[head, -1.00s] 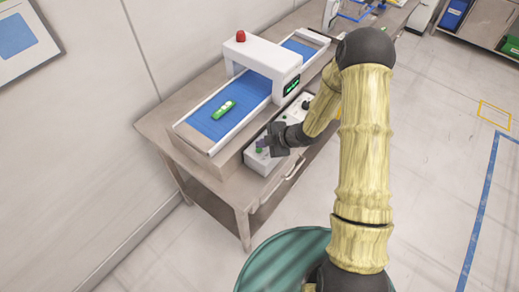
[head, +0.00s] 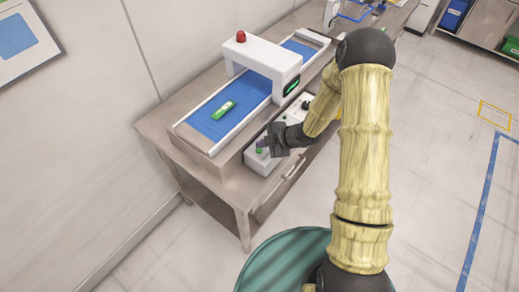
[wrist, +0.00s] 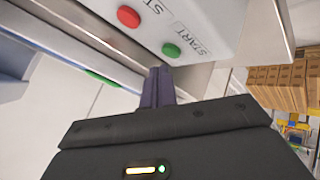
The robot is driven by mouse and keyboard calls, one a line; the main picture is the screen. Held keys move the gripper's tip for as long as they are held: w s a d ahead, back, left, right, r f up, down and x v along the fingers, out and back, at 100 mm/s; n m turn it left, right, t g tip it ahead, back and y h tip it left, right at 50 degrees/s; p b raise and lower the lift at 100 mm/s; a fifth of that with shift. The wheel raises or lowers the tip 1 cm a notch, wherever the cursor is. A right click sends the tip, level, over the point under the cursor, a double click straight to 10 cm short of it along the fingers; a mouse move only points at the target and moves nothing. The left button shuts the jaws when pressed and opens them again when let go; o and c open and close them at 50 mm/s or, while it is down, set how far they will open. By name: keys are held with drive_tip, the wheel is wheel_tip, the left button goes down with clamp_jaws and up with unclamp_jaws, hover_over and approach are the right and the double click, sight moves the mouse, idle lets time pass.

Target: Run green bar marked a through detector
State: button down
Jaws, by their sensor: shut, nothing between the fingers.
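The green bar (head: 223,109) lies on the blue conveyor belt (head: 206,124), on the near side of the white detector arch (head: 262,62). It has a pale mark that is too small to read. My gripper (head: 264,142) is shut and empty, over the near end of the control box (head: 260,163) in front of the belt. In the wrist view my shut fingers (wrist: 160,86) point at the box, just below the green START button (wrist: 171,50). A red STOP button (wrist: 128,16) is beside it. Whether the fingertips touch the box is unclear.
A red lamp (head: 241,36) tops the arch, and a green display (head: 292,86) is on its side. Belt and box stand on a grey-brown table (head: 155,128). The belt has raised side rails. Open floor (head: 440,130) lies to the right.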

idle(0.5)
drive_tip(key=shift+f+b, duration=0.4)
drive_tip(key=shift+b, duration=0.05)
